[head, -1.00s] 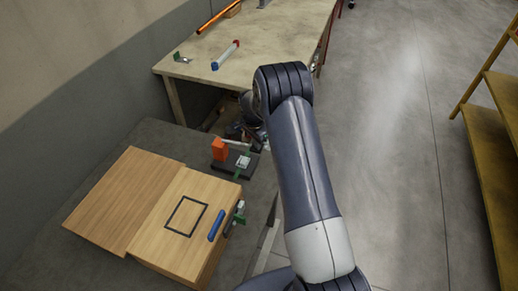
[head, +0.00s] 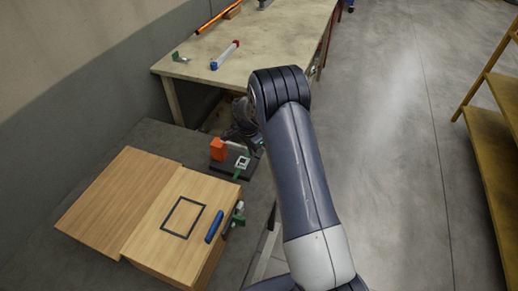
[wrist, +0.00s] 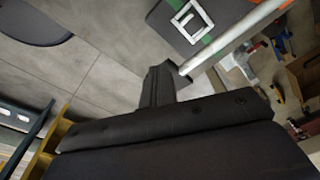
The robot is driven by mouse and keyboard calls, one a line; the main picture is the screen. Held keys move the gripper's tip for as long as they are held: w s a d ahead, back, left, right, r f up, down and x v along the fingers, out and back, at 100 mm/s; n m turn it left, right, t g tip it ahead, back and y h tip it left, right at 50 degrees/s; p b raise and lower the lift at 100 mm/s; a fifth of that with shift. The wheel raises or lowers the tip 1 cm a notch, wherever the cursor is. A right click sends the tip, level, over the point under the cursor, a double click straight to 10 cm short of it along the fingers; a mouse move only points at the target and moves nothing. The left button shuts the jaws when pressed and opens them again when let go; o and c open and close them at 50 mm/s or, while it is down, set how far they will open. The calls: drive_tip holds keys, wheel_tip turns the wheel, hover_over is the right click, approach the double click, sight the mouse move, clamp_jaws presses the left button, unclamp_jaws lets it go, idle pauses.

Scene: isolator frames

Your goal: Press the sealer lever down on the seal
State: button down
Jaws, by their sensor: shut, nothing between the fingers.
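The sealer stands on the dark table, with an orange block (head: 218,149) at the left end of its black base (head: 225,166). The seal (head: 242,162), a pale square frame with a green strip, lies on the base; it also shows in the wrist view (wrist: 190,19). The sealer lever (wrist: 238,38), a silver bar, runs diagonally in the wrist view; in the head view it is largely hidden behind my arm's end. My gripper (wrist: 168,75) is shut and empty at the lever's near end. I cannot tell whether it touches the lever.
A wooden box (head: 165,229) with a black square outline and a blue handle (head: 214,226) stands in front of the sealer. A workbench (head: 260,60) with a red-and-blue-ended tube (head: 226,55) is behind. A yellow shelf (head: 500,130) is at right; the floor between is clear.

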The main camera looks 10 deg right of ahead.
drive_tip(key=shift+s+a, duration=0.2)
drive_tip(key=shift+a, duration=0.25)
wheel_tip(320, 180, up, 11)
drive_tip(key=b, duration=0.1)
drive_tip(key=shift+s+a+b, duration=0.2)
drive_tip(key=shift+a+b, duration=0.1)
drive_tip(key=shift+a, duration=0.15)
drive_tip(key=shift+f, duration=0.15)
